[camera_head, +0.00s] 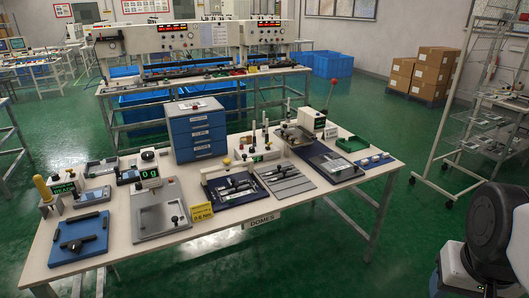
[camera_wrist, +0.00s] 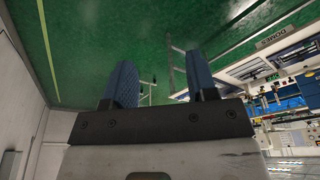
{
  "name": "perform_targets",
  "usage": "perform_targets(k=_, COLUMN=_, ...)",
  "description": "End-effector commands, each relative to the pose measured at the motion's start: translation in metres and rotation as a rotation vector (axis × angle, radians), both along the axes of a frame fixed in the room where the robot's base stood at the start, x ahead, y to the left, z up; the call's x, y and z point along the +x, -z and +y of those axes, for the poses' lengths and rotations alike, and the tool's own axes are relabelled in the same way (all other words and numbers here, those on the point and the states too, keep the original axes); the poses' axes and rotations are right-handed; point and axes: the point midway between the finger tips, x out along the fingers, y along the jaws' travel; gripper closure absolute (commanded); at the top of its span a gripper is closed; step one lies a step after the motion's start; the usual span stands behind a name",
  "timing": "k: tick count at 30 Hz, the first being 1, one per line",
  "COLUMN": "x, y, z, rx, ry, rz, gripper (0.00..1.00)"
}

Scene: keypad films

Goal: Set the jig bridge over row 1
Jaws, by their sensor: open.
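My gripper (camera_wrist: 161,82) is in the wrist view, its two blue fingers apart with nothing between them. It hangs over the green floor, away from the worktable (camera_head: 120,235). In the head view, a dark tray (camera_head: 232,203) at the table's middle holds several black and grey bar-shaped pieces. A grey slotted plate (camera_head: 290,186) lies to its right. A blue plate (camera_head: 70,240) at the left end carries a black T-shaped piece (camera_head: 88,242). I cannot tell which piece is the jig bridge, and no row number is readable.
A blue drawer cabinet (camera_head: 197,130) stands at the back. A dark blue base (camera_head: 326,163) with a lever press is at the right. A wire rack (camera_head: 470,110) stands apart; green floor lies between.

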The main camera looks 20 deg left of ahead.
Motion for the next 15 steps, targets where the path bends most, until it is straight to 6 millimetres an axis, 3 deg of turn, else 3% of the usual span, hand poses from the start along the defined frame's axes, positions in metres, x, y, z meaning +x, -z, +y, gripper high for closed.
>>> perform_targets(k=15, x=0.108, y=-0.044, z=0.032, rx=-0.012, ry=-0.001, rz=-0.01, gripper=0.48)
